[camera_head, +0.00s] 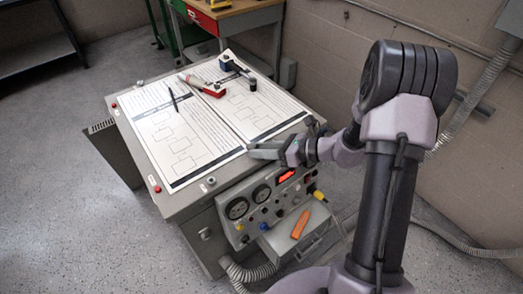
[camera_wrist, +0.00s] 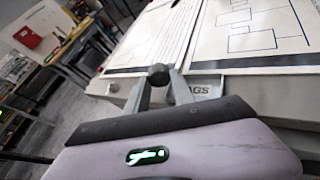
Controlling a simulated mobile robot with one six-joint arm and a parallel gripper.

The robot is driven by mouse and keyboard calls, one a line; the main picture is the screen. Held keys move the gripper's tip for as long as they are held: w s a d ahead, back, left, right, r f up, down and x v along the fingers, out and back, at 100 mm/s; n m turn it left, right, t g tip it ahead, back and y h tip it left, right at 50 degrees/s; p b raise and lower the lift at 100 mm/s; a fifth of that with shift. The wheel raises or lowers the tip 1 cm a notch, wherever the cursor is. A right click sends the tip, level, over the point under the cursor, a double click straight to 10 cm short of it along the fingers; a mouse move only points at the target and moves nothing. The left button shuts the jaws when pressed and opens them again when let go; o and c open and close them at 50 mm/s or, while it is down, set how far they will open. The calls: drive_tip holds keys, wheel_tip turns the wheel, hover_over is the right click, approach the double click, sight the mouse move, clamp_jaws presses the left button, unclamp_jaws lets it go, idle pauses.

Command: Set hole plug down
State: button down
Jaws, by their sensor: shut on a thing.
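The hole plug (camera_wrist: 158,75) shows in the wrist view as a small dark round piece. It sits between the tips of my gripper (camera_wrist: 160,80), which is shut on it. In the head view my gripper (camera_head: 262,151) is over the front edge of the grey cabinet top (camera_head: 186,203), near the lower edge of the right diagram sheet (camera_head: 262,114). The plug cannot be made out there. I cannot tell whether the plug touches the surface.
A left sheet (camera_head: 172,140) carries a thin dark pen-like item (camera_head: 173,97). A red-ended tool (camera_head: 212,91), a dark blue item (camera_head: 229,63) and a black cylinder (camera_head: 253,84) lie farther back. An orange tool (camera_head: 301,223) lies below the gauge panel (camera_head: 262,205).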

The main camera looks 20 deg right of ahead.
drive_tip(key=shift+f+b, duration=0.3)
drive_tip(key=shift+f, duration=0.2)
drive_tip(key=c, duration=1.1)
unclamp_jaws()
